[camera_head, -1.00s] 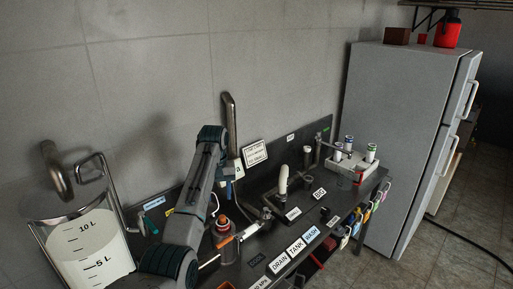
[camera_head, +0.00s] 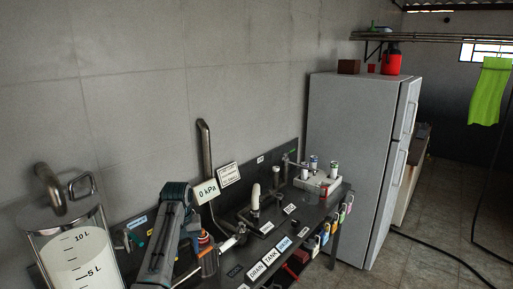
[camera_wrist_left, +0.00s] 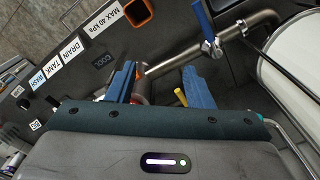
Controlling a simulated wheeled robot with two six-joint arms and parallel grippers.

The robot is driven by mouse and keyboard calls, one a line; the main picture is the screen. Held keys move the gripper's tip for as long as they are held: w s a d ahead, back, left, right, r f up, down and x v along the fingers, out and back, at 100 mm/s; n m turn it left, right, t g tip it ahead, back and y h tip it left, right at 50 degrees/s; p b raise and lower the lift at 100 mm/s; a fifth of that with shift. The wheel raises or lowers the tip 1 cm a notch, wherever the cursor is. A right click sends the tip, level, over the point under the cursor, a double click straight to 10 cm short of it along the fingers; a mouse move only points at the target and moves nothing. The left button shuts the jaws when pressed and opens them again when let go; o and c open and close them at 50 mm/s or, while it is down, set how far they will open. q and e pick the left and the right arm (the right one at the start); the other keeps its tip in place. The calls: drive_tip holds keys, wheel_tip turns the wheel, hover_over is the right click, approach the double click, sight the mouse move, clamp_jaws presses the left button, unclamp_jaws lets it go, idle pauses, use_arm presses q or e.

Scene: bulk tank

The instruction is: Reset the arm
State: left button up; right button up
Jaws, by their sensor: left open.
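My left arm (camera_head: 163,245) rises from the lower left of the head view, in front of the dark counter panel. Its fingers cannot be made out clearly there. In the left wrist view my left gripper (camera_wrist_left: 160,76) has its two blue fingers spread apart, with nothing held between them. Beyond the fingers are a metal pipe (camera_wrist_left: 180,58) and a valve with a blue handle (camera_wrist_left: 204,20); I cannot tell the exact distance to them. My right gripper is in neither view.
A clear measuring vessel (camera_head: 78,262) with white liquid stands at the lower left. The counter carries labels, a pressure display (camera_head: 206,192), a white upright handle (camera_head: 255,197) and a rack of bottles (camera_head: 318,182). A grey fridge (camera_head: 350,150) stands right of it, with open floor beyond.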

use_arm(q)
drive_tip(key=s+a+f+m+t, duration=0.1)
drive_tip(key=s+a+f, duration=0.1)
drive_tip(key=s+f, duration=0.7)
drive_tip(key=s+a+f, duration=0.2)
drive_tip(key=s+f, duration=0.5)
drive_tip(key=s, duration=0.3)
drive_tip(key=s+a+r+m+t+y, duration=0.1)
drive_tip(key=s+r+m+t, duration=0.15)
drive_tip(key=s, duration=2.65)
wheel_tip(320, 180, down, 32)
drive_tip(key=a+g+b, duration=0.2)
drive_tip(key=a+b, duration=0.1)
drive_tip(key=b, duration=0.1)
drive_tip(key=s+f+b, duration=0.1)
drive_tip(key=s+f, duration=0.8)
drive_tip(key=f, duration=0.3)
drive_tip(key=s+a+f+b, duration=0.1)
drive_tip(key=s+f+b, duration=0.1)
drive_tip(key=s+f, duration=0.7)
wheel_tip(320, 180, down, 3)
drive_tip(key=shift+s+f+g, duration=0.2)
drive_tip(key=shift+s+g, duration=0.15)
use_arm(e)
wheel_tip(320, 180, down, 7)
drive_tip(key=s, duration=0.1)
